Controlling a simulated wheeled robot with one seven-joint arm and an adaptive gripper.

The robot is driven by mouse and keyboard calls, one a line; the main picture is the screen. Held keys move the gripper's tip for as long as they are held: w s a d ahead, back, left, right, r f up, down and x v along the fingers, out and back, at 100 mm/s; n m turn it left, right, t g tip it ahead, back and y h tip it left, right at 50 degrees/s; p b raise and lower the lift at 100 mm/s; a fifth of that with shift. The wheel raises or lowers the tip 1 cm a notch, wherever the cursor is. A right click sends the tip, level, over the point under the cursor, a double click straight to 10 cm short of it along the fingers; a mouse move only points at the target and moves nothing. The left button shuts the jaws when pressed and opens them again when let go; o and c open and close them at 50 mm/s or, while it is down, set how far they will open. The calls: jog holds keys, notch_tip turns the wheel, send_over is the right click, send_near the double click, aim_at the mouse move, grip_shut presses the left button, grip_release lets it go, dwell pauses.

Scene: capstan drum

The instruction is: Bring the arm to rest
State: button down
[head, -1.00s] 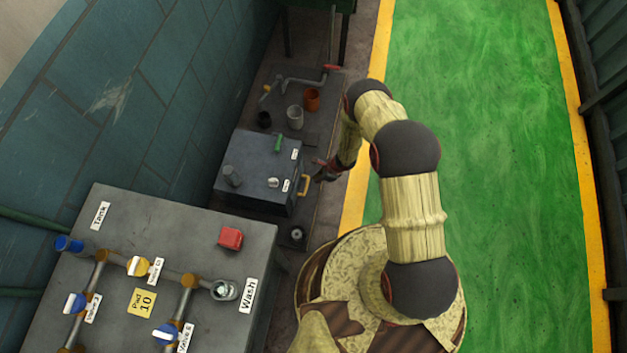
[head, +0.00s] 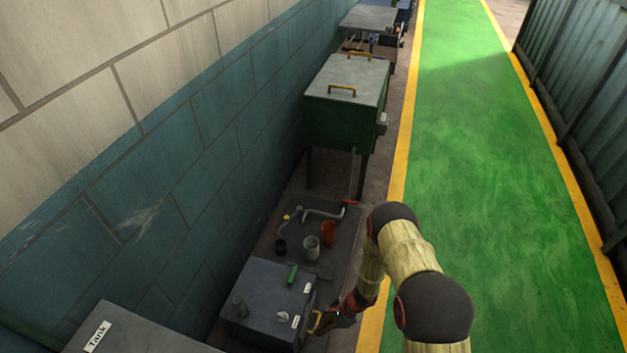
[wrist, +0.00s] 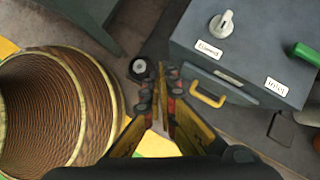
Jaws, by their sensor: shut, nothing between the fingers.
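My gripper (head: 338,315) is low beside the grey box (head: 262,302), by its yellow handle (head: 316,322). In the wrist view, its fingers (wrist: 166,72) are together with nothing between them. The handle (wrist: 208,95) is to the right of the fingers there, with a visible gap, so the gripper does not hold it. My arm is bent and reaches down from the aisle side.
A grey plate (head: 340,235) beyond the box carries an orange cup (head: 329,232), a grey cup (head: 311,247) and a crank. A green cabinet (head: 345,110) stands further along the wall. The green aisle (head: 490,180) is clear.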

jog(key=d+r+n+h, duration=0.1)
jog(key=r+n, duration=0.2)
jog(key=r, duration=0.8)
jog(key=d+r+n+g, duration=0.15)
jog(key=r+n, duration=0.25)
jog(key=r, duration=0.7)
jog(key=d+r+n+h, duration=0.1)
jog(key=d+r+n, duration=0.15)
jog(key=r, duration=0.85)
jog(key=s+d+r+n+t+h, duration=0.1)
jog(key=s+d+r+n+t, duration=0.1)
jog(key=r, duration=0.9)
jog(key=s+d+r+n+t+h, duration=0.1)
jog(key=s+d+r+t, duration=0.3)
jog(key=r, duration=0.8)
jog(key=s+d+r+n+t+h, duration=0.2)
jog(key=s+d+r, duration=0.3)
jog(key=r, duration=0.7)
jog(key=shift+s+r+n+t, duration=0.2)
jog(key=shift+s+n+t, duration=0.3)
jog(key=shift+s, duration=0.3)
